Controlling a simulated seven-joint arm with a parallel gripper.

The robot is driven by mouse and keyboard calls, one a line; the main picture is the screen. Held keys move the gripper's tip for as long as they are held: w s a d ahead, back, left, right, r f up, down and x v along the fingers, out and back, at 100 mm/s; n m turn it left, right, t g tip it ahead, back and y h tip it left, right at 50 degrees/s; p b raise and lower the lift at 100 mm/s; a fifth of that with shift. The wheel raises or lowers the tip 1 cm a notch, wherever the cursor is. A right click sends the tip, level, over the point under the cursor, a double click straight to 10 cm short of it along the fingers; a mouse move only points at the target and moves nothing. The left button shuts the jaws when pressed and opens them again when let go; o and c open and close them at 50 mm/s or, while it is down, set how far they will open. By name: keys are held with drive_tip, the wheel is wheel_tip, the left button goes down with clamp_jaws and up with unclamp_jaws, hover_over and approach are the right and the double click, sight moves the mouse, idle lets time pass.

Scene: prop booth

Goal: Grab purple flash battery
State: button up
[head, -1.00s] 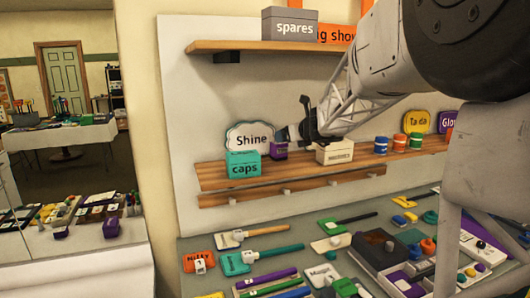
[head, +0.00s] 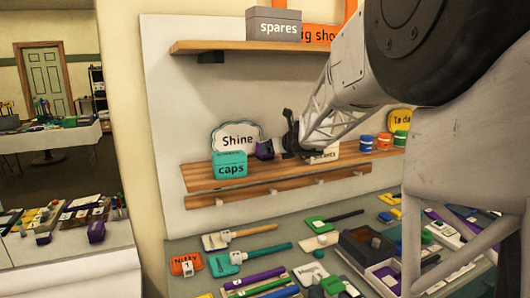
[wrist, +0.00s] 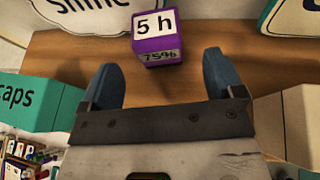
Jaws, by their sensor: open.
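The purple flash battery (head: 264,151) is a small purple block on the wooden shelf, between the teal caps box and a cream box. In the wrist view the purple battery (wrist: 158,46) shows a white "5 h" label on top and "7596" on its near face. My gripper (head: 279,147) is at its right side in the head view.
The teal caps box (head: 229,166) and the Shine sign (head: 236,138) stand close by on the left. The cream box (head: 326,156) is close on the right, partly hidden by my gripper. An upper shelf (head: 220,47) bears the grey spares box (head: 273,24). Many props cover the table below.

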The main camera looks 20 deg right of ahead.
drive_tip(key=shift+x, duration=0.75)
drive_tip(key=shift+x, duration=2.65)
drive_tip(key=shift+a, duration=0.1)
drive_tip(key=shift+r, duration=0.1)
drive_tip(key=c, duration=1.2)
drive_tip(key=shift+r, duration=0.15)
drive_tip(key=shift+r, duration=1.6)
drive_tip(key=s+a, duration=0.2)
drive_tip(key=s, duration=0.5)
drive_tip(key=s+a+r, duration=0.1)
drive_tip(key=s, duration=0.7)
drive_tip(key=shift+s+a+r, duration=0.25)
drive_tip(key=shift+s+a, duration=0.05)
drive_tip(key=shift+a, duration=0.1)
